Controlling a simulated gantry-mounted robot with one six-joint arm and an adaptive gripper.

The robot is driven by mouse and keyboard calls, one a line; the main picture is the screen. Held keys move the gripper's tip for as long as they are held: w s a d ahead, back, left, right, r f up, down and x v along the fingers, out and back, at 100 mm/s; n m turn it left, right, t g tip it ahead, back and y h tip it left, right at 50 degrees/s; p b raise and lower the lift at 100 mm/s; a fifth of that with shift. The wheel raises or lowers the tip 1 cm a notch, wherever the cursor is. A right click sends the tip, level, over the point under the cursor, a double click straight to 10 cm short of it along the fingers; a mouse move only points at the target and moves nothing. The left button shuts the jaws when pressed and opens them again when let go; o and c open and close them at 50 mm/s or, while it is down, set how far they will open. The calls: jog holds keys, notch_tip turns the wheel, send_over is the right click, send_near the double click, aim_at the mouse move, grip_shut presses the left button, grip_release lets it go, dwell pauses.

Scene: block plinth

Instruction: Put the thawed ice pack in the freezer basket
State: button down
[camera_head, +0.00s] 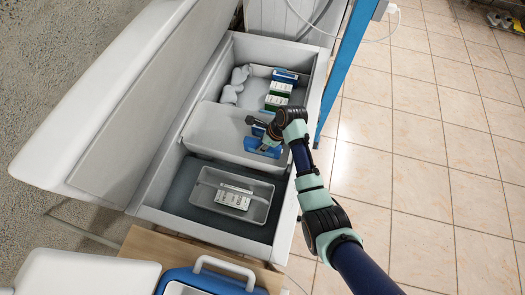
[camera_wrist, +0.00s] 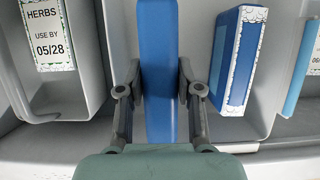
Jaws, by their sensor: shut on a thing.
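My gripper (camera_head: 265,143) is shut on a plain blue ice pack (camera_head: 254,146), which stands upright between the two fingers in the wrist view (camera_wrist: 158,75). The gripper is over the right part of the pale grey middle basket (camera_head: 212,128) in the open freezer (camera_head: 150,214). The pack is low at this basket; whether it touches the basket floor I cannot tell. A second blue block with a frosty white edge (camera_wrist: 238,60) stands to the right of the held pack in the wrist view, apart from it. My fingers and wrist hide part of the held pack.
A smaller grey bin (camera_head: 204,189) with a herbs label (camera_wrist: 46,35) stands at the near end. Green boxes (camera_head: 278,89), a blue box (camera_head: 286,76) and white lumps (camera_head: 232,90) lie at the far end. A blue cooler (camera_head: 212,277) and a blue post (camera_head: 344,65) stand outside.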

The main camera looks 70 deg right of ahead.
jog(key=shift+f+b, duration=0.7)
jog(key=shift+f, duration=1.6)
jog(key=shift+d+f, duration=0.1)
jog(key=c, duration=0.8)
grip_release()
jog(key=shift+o, duration=0.2)
jog(key=p+v, duration=0.4)
jog(key=v, duration=0.8)
